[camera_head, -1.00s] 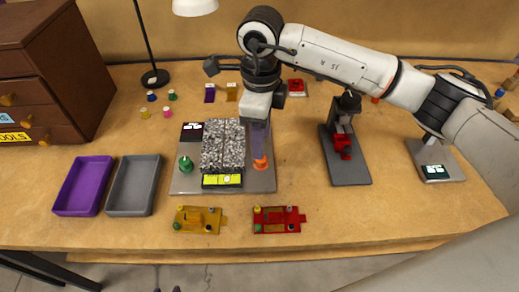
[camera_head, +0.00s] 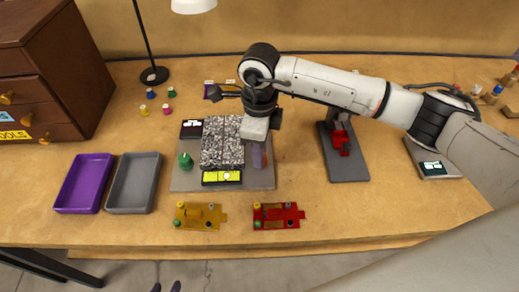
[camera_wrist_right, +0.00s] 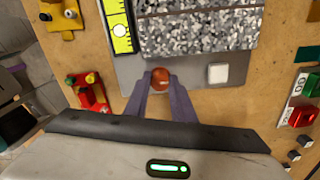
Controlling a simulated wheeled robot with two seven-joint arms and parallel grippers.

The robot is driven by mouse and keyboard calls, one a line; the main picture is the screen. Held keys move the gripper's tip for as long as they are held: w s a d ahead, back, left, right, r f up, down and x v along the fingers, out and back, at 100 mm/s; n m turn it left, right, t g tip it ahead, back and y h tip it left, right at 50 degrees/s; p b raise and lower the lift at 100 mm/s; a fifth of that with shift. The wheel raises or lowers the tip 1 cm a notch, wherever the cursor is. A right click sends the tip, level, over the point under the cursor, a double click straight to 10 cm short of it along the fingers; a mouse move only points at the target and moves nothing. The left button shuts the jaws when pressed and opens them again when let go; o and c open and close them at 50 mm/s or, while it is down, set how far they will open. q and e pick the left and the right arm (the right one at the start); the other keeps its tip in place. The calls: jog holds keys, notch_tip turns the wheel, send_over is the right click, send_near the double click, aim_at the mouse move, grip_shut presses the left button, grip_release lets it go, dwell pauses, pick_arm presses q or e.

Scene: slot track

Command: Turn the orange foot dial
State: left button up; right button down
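The orange foot dial (camera_head: 265,160) stands at the right edge of the grey base plate (camera_head: 262,182). My right gripper (camera_head: 259,158) points down at it from above, and its purple-grey fingers partly hide it in the head view. In the right wrist view the orange dial (camera_wrist_right: 161,77) sits between the two fingertips, one on each side. I cannot tell whether the fingers press on it or only straddle it. The speckled block (camera_head: 222,143) fills the middle of the plate, with a yellow level (camera_head: 222,176) in front. My left gripper is not in view.
A green dial (camera_head: 186,160) stands on the plate's left side. A yellow fixture (camera_head: 200,215) and a red fixture (camera_head: 278,215) lie in front. Purple (camera_head: 84,183) and grey (camera_head: 133,183) trays are at left. A dark stand with a red part (camera_head: 341,142) is at right.

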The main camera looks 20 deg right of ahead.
jog(key=shift+m, duration=0.3)
jog(key=shift+m+b, duration=0.5)
jog(key=shift+m, duration=0.5)
jog(key=m+b, duration=0.1)
jog(key=m, duration=0.2)
jog(key=m+b, duration=0.1)
jog(key=m, duration=0.5)
jog(key=shift+m, duration=0.4)
jog(key=m, duration=0.3)
jog(key=shift+r+m, duration=0.1)
jog(key=shift+m, duration=0.2)
jog(key=shift+d+m, duration=0.1)
jog(key=shift+m, duration=1.8)
jog(key=shift+w, duration=0.1)
